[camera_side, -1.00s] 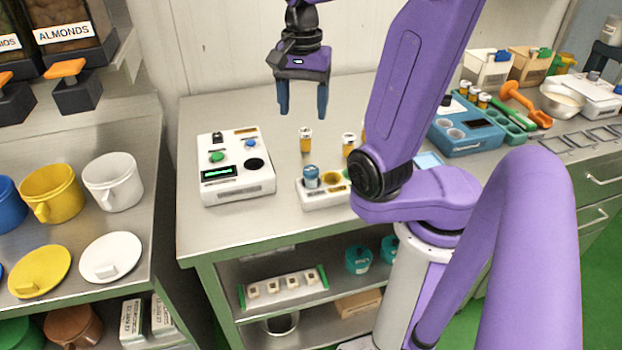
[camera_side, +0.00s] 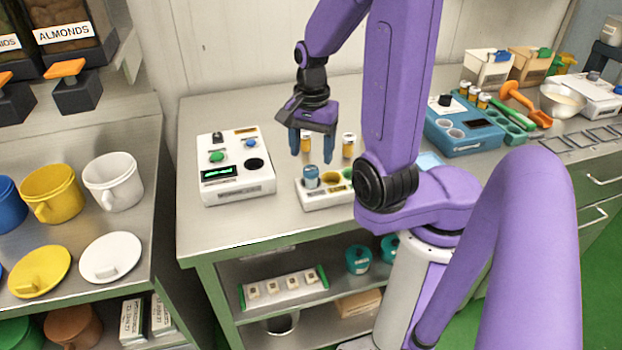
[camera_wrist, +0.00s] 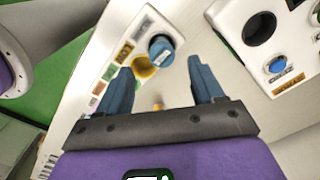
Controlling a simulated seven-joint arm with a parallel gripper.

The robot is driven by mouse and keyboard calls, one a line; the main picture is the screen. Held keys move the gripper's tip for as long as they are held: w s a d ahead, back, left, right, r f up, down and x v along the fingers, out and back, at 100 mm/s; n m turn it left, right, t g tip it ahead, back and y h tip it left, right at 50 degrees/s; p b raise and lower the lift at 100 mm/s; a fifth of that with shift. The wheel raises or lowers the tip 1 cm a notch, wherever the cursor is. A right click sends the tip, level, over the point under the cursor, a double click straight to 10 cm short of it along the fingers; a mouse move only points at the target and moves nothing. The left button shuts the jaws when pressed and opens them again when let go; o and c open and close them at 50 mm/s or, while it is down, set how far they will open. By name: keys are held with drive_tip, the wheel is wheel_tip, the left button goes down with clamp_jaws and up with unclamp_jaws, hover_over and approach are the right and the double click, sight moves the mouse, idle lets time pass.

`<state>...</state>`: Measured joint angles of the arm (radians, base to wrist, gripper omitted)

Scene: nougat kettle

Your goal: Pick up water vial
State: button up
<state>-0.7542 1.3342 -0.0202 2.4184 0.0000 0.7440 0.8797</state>
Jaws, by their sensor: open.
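The water vial, with a blue top (camera_side: 311,176), stands upright in the left hole of a small white rack (camera_side: 330,197). It also shows in the wrist view (camera_wrist: 161,50), just beyond the fingertips and between their lines. My gripper (camera_side: 311,154) is open and empty, with blue fingers pointing down just above and slightly behind the vial. The fingers do not appear to touch it. In the wrist view the open fingers (camera_wrist: 160,68) frame the near side of the rack. The rack's yellow hole (camera_wrist: 143,66) is beside the vial.
A white device (camera_side: 236,168) with green and blue buttons stands left of the rack. Amber vials, one at the right (camera_side: 348,146), stand behind it. A blue tray unit (camera_side: 462,140) is further right. The bench front is clear.

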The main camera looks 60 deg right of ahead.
sight(311, 168)
drive_tip(key=shift+w+d+f, duration=0.1)
drive_tip(key=shift+f, duration=1.6)
drive_tip(key=shift+w+d+f, duration=0.1)
drive_tip(key=shift+f, duration=1.55)
drive_tip(key=c, duration=1.1)
